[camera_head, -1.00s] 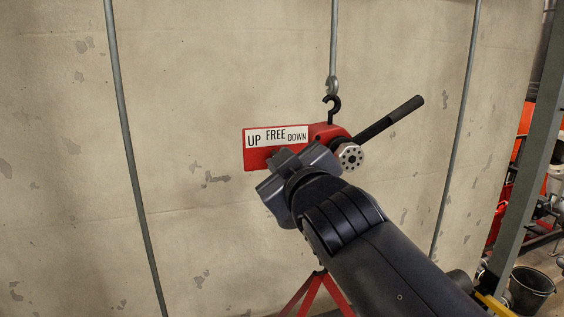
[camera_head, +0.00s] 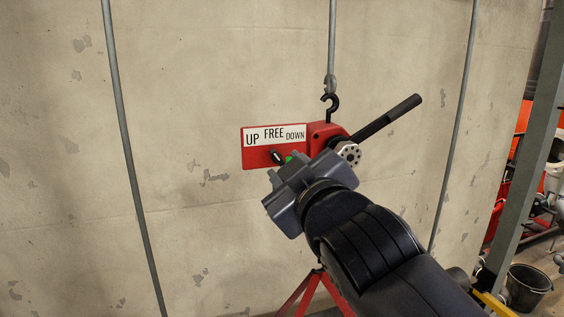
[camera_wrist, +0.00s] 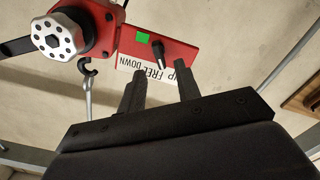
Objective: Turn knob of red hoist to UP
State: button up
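The red hoist (camera_head: 326,133) hangs from a hook and has a red plate with a white label reading UP, FREE, DOWN. Its small dark knob (camera_head: 277,157) sits below the label, left of a green patch (camera_head: 288,158). In the wrist view the knob (camera_wrist: 158,53) shows beyond my fingertips, between them in the picture, with a pale mark at its label-side end. I cannot tell exactly which word it points to. My gripper (camera_wrist: 161,77) is open and empty, its two fingers apart. In the head view my gripper (camera_head: 284,182) is just below and right of the knob.
The hoist's lever (camera_head: 390,116) sticks out up and right beside a perforated grey wheel (camera_head: 348,153). Vertical rods (camera_head: 123,130) stand left and right. A concrete wall (camera_head: 200,230) is behind. A red stand (camera_head: 312,290) shows below, a black bucket (camera_head: 528,285) at lower right.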

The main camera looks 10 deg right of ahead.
aim_at(279, 160)
jog(key=s+d, duration=0.1)
jog(key=s, duration=0.5)
jog(key=shift+b, duration=0.45)
jog(key=shift+d, duration=0.1)
jog(key=shift+w+a+p, duration=0.1)
jog(key=shift+w+a, duration=0.25)
jog(key=shift+w, duration=1.4)
jog(key=shift+w+a+p, duration=0.15)
jog(key=shift+w+a, duration=0.2)
jog(key=shift+w, duration=1.45)
jog(key=shift+w+a+p, duration=0.1)
jog(key=shift+w+a, duration=0.25)
jog(key=shift+w, duration=1.4)
